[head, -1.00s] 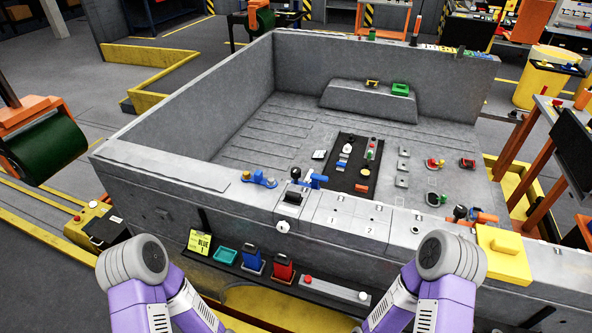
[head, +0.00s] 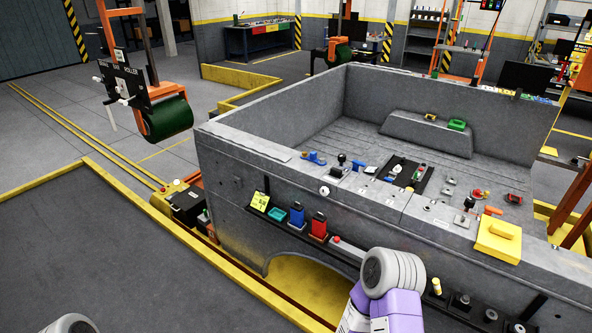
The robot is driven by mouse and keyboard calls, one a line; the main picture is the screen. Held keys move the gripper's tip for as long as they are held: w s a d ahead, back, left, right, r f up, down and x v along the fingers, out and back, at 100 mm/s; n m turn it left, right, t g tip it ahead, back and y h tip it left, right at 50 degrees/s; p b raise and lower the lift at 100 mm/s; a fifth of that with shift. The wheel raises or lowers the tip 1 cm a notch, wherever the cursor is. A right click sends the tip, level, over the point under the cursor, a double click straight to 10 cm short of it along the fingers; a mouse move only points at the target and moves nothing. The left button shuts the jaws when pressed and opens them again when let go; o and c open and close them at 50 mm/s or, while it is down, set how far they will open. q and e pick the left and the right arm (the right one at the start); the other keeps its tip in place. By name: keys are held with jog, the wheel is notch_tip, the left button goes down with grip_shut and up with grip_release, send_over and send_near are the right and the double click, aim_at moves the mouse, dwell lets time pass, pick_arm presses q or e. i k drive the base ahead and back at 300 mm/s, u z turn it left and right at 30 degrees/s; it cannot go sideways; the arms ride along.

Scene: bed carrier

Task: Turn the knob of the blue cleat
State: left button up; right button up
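A small blue fitting (head: 314,158), which looks like the blue cleat, sits on the near top rim of the grey truck bed (head: 232,150), left of a black-knobbed lever (head: 341,159). It is too small to make out its knob or how that is turned. Another small blue part (head: 361,165) shows just right of the lever. Neither of my grippers is in view. Only a purple and grey link of my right arm shows at the bottom right of centre, and a bit of my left arm at the bottom left corner.
A ledge on the bed's near side holds a teal tray (head: 277,214), a blue holder (head: 297,215) and a red holder (head: 318,227). A yellow block (head: 498,240) sits on the rim at right. A green roller (head: 167,118) hangs at left. Floor at lower left is clear.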

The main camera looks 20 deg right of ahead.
aim_at(342, 158)
jog(key=u, duration=0.45)
jog(key=i, duration=1.85)
jog(key=z, duration=1.1)
